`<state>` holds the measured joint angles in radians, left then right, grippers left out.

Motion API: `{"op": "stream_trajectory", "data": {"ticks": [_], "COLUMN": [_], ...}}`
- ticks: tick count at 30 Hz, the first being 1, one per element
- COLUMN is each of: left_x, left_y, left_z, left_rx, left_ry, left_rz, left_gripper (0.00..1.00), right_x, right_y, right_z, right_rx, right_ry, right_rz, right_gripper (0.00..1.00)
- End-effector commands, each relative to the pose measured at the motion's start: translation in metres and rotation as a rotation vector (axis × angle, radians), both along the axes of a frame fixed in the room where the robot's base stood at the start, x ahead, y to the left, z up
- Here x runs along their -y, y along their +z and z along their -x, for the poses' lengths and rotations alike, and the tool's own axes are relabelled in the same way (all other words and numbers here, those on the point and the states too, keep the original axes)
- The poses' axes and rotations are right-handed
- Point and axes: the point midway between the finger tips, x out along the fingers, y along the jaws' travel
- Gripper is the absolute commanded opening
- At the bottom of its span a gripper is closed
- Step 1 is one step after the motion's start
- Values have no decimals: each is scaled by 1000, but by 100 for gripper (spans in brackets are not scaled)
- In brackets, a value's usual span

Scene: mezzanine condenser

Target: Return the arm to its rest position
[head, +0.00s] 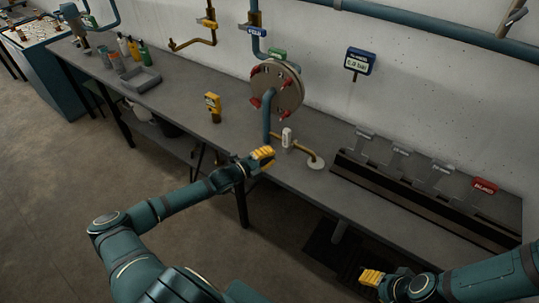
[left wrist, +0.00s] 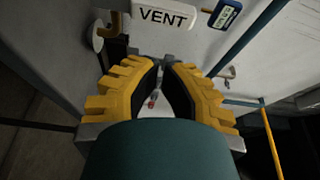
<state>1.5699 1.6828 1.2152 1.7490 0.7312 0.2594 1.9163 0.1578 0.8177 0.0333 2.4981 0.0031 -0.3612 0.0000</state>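My left arm reaches in from the left in the head view. Its gripper (head: 262,157) is over the front part of the grey bench, close to a small white tag (head: 287,138) on a brass pipe. In the left wrist view the yellow fingers (left wrist: 160,66) have a gap between their dark pads, with nothing held. The white tag, reading VENT (left wrist: 166,17), is just beyond the fingertips and looks apart from them. My right gripper (head: 371,277) is low at the bottom right, in front of the bench, with its finger gap unclear.
A round flange with red clamps (head: 277,88) stands on a blue pipe behind the left gripper. A yellow meter (head: 213,106) and a grey tray (head: 141,80) are on the bench (head: 185,105). A slotted rack (head: 400,190) lies right. The floor at left is open.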

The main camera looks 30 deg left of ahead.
Motion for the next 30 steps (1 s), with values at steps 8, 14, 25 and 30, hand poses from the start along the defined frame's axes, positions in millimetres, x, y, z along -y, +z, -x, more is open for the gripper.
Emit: {"op": "stream_trajectory", "data": {"ticks": [8, 14, 25, 30], "left_x": [2, 62, 272, 304], "left_y": [0, -11, -86, -121], "left_z": [0, -2, 85, 147], "left_rx": [0, 19, 409, 778], "left_ry": [-4, -143, -861, -1196], "left_rz": [-4, -173, -1064, -1459], "left_gripper": [0, 0, 0, 0], "right_x": [0, 0, -2, -3], "right_y": [0, -7, -38, -53], "right_z": [0, 0, 1, 2], "right_rx": [0, -1, -5, -8], "right_ry": [0, 1, 4, 5], "right_rz": [0, 1, 4, 5], "right_gripper": [47, 47, 47, 47]}}
